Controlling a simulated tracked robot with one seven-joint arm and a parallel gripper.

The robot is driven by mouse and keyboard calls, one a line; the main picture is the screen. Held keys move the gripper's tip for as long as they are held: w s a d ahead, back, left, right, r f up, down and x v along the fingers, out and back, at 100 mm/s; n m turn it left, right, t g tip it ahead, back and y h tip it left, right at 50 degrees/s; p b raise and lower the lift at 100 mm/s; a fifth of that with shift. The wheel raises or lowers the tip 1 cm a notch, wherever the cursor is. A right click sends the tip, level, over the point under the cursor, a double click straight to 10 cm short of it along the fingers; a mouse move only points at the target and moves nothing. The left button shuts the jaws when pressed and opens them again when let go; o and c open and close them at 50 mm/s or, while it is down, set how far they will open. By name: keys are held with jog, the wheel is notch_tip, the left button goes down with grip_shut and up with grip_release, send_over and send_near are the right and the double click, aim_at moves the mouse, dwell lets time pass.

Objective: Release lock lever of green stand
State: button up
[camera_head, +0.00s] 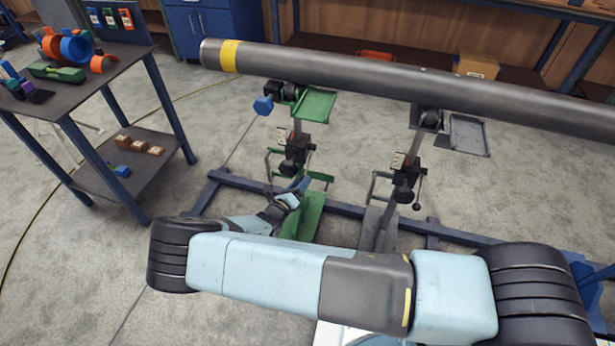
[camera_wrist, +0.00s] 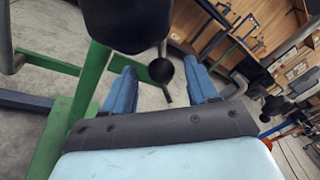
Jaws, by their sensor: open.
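The green stand (camera_head: 312,212) stands under the left part of the pipe, with a black clamp body on its post. Its green post (camera_wrist: 88,82) shows at the left in the wrist view. The lock lever's black ball knob (camera_wrist: 161,70) appears between my fingers in the wrist view, below a dark clamp part (camera_wrist: 128,22). My gripper (camera_head: 301,186) is open, with blue fingers one on each side of the knob and visible gaps to both. In the head view the lever is hard to make out near my gripper.
A long grey pipe (camera_head: 400,88) with a yellow band lies across the green stand and a grey stand (camera_head: 376,225) to the right. A blue floor rail (camera_head: 345,208) runs beneath. A dark table (camera_head: 75,75) with parts stands at left.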

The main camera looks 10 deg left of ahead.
aim_at(308, 164)
jog(key=shift+x, duration=2.2)
jog(key=shift+c, duration=0.3)
grip_shut()
